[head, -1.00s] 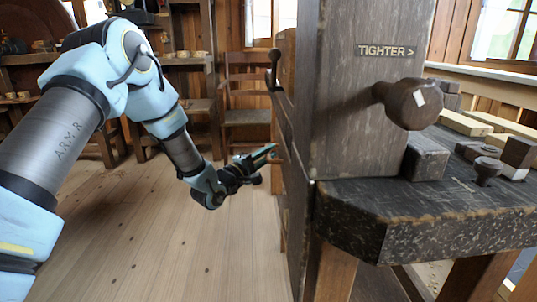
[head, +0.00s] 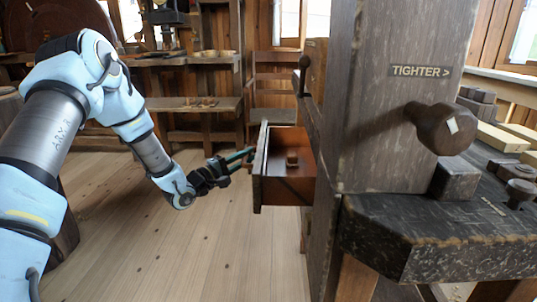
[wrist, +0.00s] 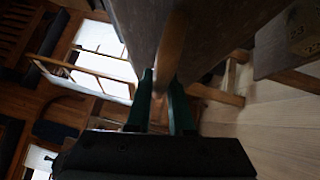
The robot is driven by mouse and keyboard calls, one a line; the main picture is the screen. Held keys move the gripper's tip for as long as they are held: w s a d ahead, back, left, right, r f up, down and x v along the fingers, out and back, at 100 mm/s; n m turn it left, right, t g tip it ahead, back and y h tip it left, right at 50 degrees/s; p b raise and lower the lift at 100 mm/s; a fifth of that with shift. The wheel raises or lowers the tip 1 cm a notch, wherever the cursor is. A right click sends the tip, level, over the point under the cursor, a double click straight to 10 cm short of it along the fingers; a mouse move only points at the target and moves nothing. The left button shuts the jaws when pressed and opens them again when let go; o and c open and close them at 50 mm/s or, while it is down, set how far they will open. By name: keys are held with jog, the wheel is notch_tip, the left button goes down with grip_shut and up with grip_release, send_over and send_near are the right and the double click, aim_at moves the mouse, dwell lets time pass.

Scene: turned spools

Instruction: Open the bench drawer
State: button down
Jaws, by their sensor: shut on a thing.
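The bench drawer (head: 288,191) stands pulled out from the left side of the dark bench in the head view, its reddish-brown inside showing. A small wooden piece (head: 292,162) lies inside it. My gripper (head: 248,154) is at the outer face of the drawer front. In the wrist view its green fingers (wrist: 160,102) are shut on a brown wooden handle (wrist: 170,48) at the drawer front. In the head view the drawer front hides the handle.
A dark upright post with a "TIGHTER >" label (head: 420,71) and a round knob (head: 445,128) rises beside the drawer. The bench top (head: 440,235) holds several wooden pieces. A chair (head: 273,90) stands behind. The plank floor (head: 190,250) left of the drawer is clear.

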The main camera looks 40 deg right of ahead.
jog(key=w+a+p, duration=0.1)
jog(key=w+a, duration=0.3)
jog(key=a, duration=0.1)
jog(key=shift+w, duration=0.1)
jog(key=c, duration=0.8)
grip_release()
jog(key=shift+a, duration=0.1)
jog(key=a, duration=0.3)
jog(key=a+f, duration=0.1)
jog(key=a, duration=0.3)
jog(key=s+a, duration=0.1)
jog(key=a, duration=0.2)
jog(key=shift+s+a+f, duration=0.1)
jog(key=shift+a+f, duration=0.1)
jog(key=shift+a, duration=0.1)
